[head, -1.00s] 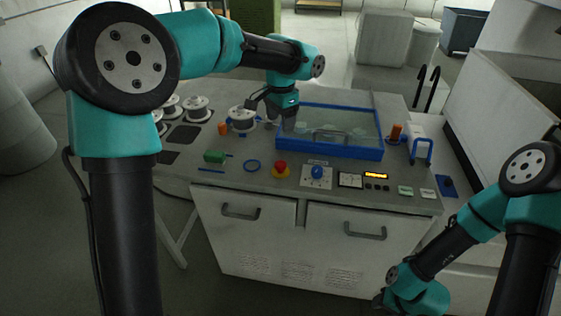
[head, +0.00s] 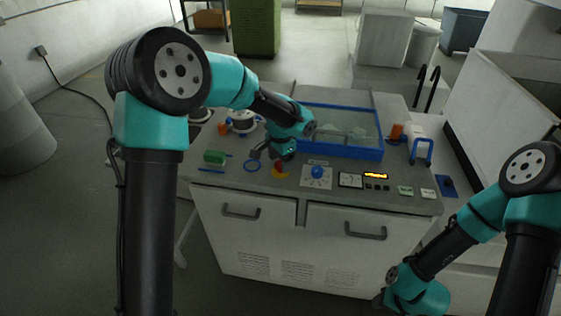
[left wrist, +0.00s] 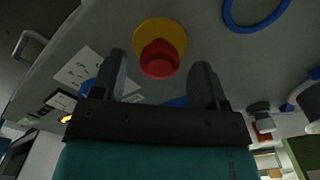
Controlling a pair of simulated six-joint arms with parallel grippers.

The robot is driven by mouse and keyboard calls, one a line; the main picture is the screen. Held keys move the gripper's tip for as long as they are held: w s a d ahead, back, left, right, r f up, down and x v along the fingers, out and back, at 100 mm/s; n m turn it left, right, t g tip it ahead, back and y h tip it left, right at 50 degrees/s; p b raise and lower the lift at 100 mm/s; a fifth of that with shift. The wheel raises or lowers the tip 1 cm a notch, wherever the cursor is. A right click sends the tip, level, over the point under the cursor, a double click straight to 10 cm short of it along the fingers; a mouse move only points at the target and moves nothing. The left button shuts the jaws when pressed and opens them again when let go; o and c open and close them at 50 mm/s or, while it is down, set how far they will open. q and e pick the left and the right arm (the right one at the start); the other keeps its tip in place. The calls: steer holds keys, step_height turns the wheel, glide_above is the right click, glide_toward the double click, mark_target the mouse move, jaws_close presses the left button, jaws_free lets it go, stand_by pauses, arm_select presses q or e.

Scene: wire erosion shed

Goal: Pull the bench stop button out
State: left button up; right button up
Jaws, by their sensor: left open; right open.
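The bench stop button (head: 277,164) is a red mushroom cap on a yellow round base (head: 281,174), at the front of the bench top. In the head view my left gripper (head: 268,154) is just behind it and partly covers it. In the left wrist view the red cap (left wrist: 160,60) appears between the two open fingers of my left gripper (left wrist: 160,66), with a gap on each side. Neither finger appears to touch it. My right gripper (head: 380,301) hangs low at the front right, open and away from the button; its fingers barely show.
A panel with a blue knob (head: 317,172) is just right of the button, and a blue ring (head: 252,166) lies to its left. A green block (head: 214,157) is further left. A blue-framed tank (head: 382,152) stands behind.

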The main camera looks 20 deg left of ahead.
arm_select(q)
steer(key=shift+f, duration=0.35)
steer(key=shift+c, duration=0.3)
